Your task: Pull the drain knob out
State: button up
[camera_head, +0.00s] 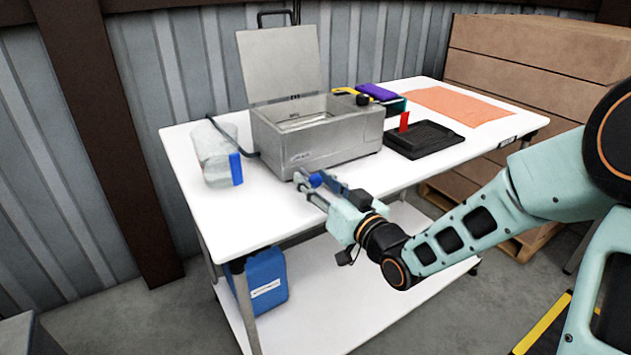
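The drain knob (316,180) is a small blue piece low at the front of the grey metal bath (312,146). The bath stands on the white table with its lid (280,65) raised. My gripper (309,178) reaches in from the right at the table's front edge. Its two fingers are apart, with the blue knob showing between their tips. I cannot tell whether the fingers touch the knob. The knob's joint with the bath is partly hidden by the gripper.
A clear container (213,158) with a blue part stands left of the bath on the white table (205,203). A black tray (424,141) with a red piece and an orange mat (460,104) lie right. A blue canister (264,284) stands on the lower shelf. Cartons (535,75) are stacked behind.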

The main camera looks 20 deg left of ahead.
jog(key=v, duration=0.7)
jog(key=shift+s+d, duration=0.15)
jog(key=shift+s, duration=0.05)
